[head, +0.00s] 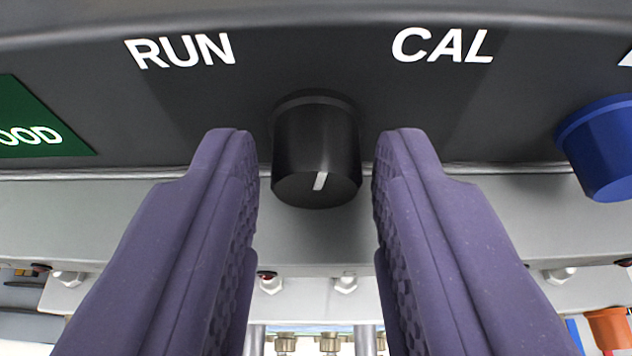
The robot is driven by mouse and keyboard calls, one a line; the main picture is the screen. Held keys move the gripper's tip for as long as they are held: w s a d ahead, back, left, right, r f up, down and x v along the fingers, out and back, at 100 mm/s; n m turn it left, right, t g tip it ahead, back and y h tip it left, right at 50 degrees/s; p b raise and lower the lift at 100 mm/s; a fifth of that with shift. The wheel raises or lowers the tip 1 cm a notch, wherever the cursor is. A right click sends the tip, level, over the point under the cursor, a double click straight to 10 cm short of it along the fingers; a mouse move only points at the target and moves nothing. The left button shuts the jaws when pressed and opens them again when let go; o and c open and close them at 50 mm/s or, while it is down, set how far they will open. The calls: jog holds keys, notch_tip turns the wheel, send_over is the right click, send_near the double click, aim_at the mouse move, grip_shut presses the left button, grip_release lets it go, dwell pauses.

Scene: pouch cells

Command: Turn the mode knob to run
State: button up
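The mode knob (315,150) is a black round knob on a dark panel (300,40), in the middle of the head view. A white mark on its face points up and slightly to the right, toward the CAL side. The white word RUN (180,50) is printed at the upper left and CAL (443,45) at the upper right. My gripper (315,160) is open, with one purple ribbed finger on each side of the knob. Gaps show between the knob and both fingers, so I see no contact.
A blue knob or button (600,147) sticks out at the right. A green label (35,120), partly cut off and ending in "OOD", is at the left. A pale grey ledge (315,235) with fittings runs below the panel. An orange part (608,328) shows at the lower right.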

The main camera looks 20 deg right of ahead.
grip_shut()
jog(key=b, duration=0.2)
jog(key=f+n+b, duration=0.1)
jog(key=b, duration=0.2)
jog(key=shift+w+a+g+h, duration=0.1)
jog(key=shift+a+g+h, duration=0.05)
jog(key=shift+g+h, duration=0.2)
jog(key=n+b, duration=0.1)
jog(key=b, duration=0.2)
jog(key=shift+h, duration=0.35)
jog(key=shift+r+n+h+b, duration=0.35)
jog(key=shift+n+b, duration=0.15)
jog(key=shift+b, duration=0.5)
jog(key=shift+r, duration=0.1)
jog(key=shift+o, duration=2.2)
grip_release()
